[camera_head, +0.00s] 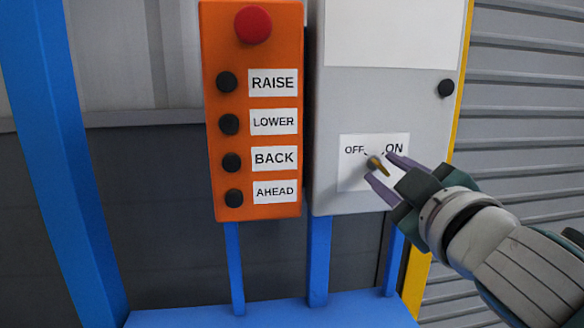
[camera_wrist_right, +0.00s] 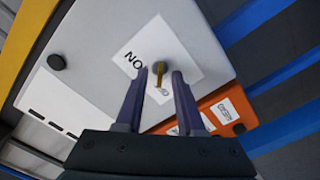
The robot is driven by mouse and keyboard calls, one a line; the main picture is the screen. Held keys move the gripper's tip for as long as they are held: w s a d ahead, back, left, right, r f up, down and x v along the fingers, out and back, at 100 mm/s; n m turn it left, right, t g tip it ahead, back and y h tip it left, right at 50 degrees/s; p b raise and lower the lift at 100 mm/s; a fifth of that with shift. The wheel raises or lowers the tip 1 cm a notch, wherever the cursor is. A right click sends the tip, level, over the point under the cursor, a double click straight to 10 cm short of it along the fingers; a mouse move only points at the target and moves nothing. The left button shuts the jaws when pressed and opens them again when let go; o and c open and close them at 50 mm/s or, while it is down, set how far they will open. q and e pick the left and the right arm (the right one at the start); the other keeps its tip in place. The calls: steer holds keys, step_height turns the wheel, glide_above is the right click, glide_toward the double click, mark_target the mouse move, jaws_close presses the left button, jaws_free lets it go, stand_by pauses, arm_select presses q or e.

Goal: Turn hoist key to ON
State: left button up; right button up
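The hoist key (camera_head: 380,167) is a small gold-brown key in a dark lock on a white label plate (camera_head: 350,182) marked OFF at left and ON at right. The label is on the grey cabinet (camera_head: 338,90). In the head view the key slants down to the right; I cannot tell which mark it is set to. My right gripper (camera_head: 381,168) is open, with purple fingers on both sides of the key. In the right wrist view the key (camera_wrist_right: 159,76) stands between the fingertips (camera_wrist_right: 159,72), with gaps on both sides. My left gripper is not in view.
Left of the cabinet is an orange control box (camera_head: 240,205) with a red button (camera_head: 253,25) and several black buttons for RAISE, LOWER, BACK and AHEAD. A black knob (camera_head: 446,88) is at the cabinet's upper right. Blue posts (camera_head: 318,260) stand below.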

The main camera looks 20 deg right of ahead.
steer(key=shift+c, duration=0.3)
jaws_close()
